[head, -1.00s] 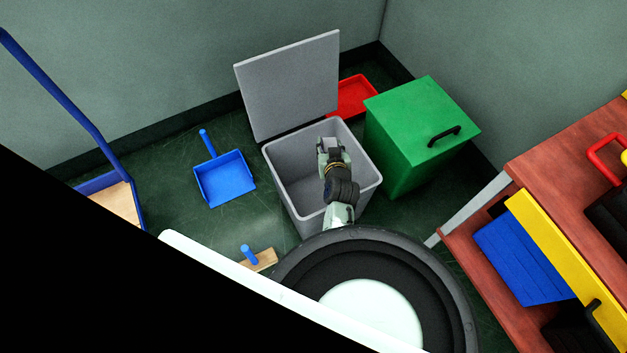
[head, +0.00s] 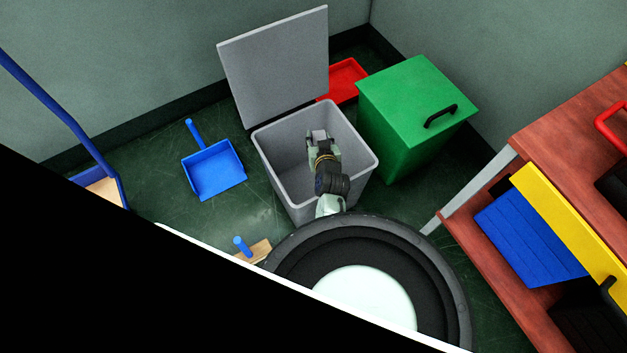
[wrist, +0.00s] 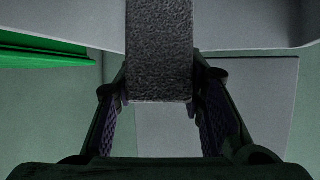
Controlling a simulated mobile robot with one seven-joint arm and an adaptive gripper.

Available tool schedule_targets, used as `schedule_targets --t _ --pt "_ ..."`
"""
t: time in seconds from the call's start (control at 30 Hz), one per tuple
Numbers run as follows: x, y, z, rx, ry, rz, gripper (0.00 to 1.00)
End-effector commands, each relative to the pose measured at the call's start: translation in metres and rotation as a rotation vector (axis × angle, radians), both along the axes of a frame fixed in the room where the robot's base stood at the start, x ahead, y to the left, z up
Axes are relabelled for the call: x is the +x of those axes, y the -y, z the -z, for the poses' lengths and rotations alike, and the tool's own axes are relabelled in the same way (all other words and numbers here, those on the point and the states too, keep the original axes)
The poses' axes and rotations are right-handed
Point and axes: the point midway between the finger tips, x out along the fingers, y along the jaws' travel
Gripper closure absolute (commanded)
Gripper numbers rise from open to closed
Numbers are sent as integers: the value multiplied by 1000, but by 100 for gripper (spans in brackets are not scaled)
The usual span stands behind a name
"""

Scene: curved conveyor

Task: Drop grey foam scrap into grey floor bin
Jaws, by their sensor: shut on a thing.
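The grey floor bin (head: 275,168) stands open on the floor, its grey lid (head: 275,65) raised at the back. My gripper (head: 318,138) is over the bin's opening, within its rim in the head view. In the wrist view, my gripper (wrist: 158,98) is shut on the grey foam scrap (wrist: 160,50), a dark, rough-textured block between the two fingers. The foam is hard to tell from the fingers in the head view. My arm hides part of the bin's inside and front wall, and its floor is not clearly seen.
A green lidded bin (head: 410,95) stands close on the right, with a red dustpan or tray (head: 343,80) behind. A blue dustpan (head: 214,170) and a blue-handled brush (head: 252,251) lie to the left. A reddish shelf unit (head: 565,130) stands at the right.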

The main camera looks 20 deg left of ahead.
Motion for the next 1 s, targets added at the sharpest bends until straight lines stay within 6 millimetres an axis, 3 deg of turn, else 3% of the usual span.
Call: schedule_targets --t 0.03,0.07,0.4,0.77,1.0 --pt "0 0 -1 0 0 0 74" --pt "0 0 -1 0 0 0 63" --pt "0 0 -1 0 0 0 40" --pt "0 0 -5 0 1 0 40" --pt "1 0 -44 1 5 0 40"
